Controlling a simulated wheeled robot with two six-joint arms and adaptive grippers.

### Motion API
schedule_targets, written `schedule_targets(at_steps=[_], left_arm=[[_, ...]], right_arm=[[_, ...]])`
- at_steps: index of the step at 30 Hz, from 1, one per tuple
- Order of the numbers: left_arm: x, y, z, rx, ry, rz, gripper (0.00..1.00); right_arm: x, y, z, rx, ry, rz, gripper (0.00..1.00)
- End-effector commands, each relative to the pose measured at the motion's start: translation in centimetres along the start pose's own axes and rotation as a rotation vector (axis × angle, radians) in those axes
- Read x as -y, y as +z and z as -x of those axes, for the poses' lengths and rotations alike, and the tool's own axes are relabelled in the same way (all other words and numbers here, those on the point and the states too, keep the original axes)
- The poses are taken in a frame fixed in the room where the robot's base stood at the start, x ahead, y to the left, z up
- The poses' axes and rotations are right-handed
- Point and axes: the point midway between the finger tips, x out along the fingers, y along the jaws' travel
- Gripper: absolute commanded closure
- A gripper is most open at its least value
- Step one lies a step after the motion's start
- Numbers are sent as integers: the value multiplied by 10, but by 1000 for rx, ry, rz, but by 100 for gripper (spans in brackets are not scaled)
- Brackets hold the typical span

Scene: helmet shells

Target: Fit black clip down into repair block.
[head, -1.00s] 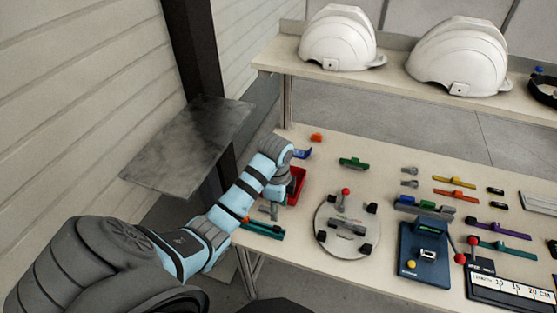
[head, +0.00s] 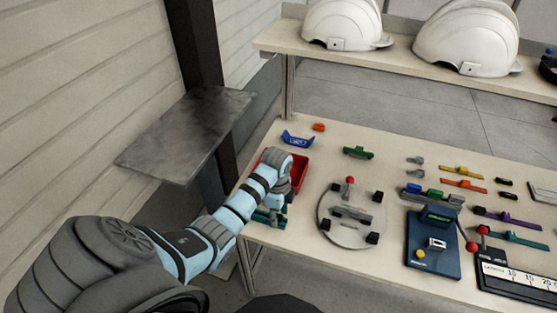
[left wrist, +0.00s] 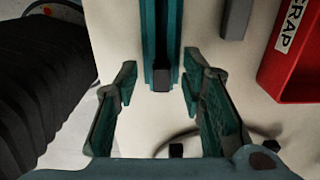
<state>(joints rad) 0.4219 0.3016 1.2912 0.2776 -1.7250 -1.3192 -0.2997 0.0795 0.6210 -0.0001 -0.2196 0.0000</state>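My left gripper (head: 268,215) is over the front left of the table, beside a teal strip. In the left wrist view the gripper (left wrist: 160,88) is open, its two teal fingers on either side of the strip (left wrist: 162,30). A black piece (left wrist: 162,79) sits at the strip's near end, between the fingers; I cannot tell if they touch it. Small black clips (head: 505,182) lie at the right of the table. A grey block (head: 350,214) lies on a round plate (head: 338,235); I cannot tell whether it is the repair block. My right gripper is not in view.
A red scrap bin (head: 298,172) stands just behind the left gripper; it also shows in the wrist view (left wrist: 300,60). A blue fixture (head: 432,250) stands right of the round plate. Several coloured strips lie at the right. White helmets (head: 343,24) rest on the rear shelf.

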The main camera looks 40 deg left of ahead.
Motion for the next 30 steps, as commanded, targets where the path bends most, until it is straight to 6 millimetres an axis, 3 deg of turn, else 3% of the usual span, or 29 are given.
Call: schedule_targets(at_steps=[2, 9, 20, 28, 30], left_arm=[[0, 0, 1, 0, 0, 0, 63], [0, 0, 1, 0, 0, 1, 98], [1, 0, 7, 0, -2, 1, 98], [2, 0, 72, 0, -6, 1, 98], [1, 0, 80, 0, -3, 0, 98]], right_arm=[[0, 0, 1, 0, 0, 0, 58], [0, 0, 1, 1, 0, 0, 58], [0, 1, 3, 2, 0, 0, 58], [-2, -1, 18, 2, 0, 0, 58], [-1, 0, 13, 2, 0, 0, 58]])
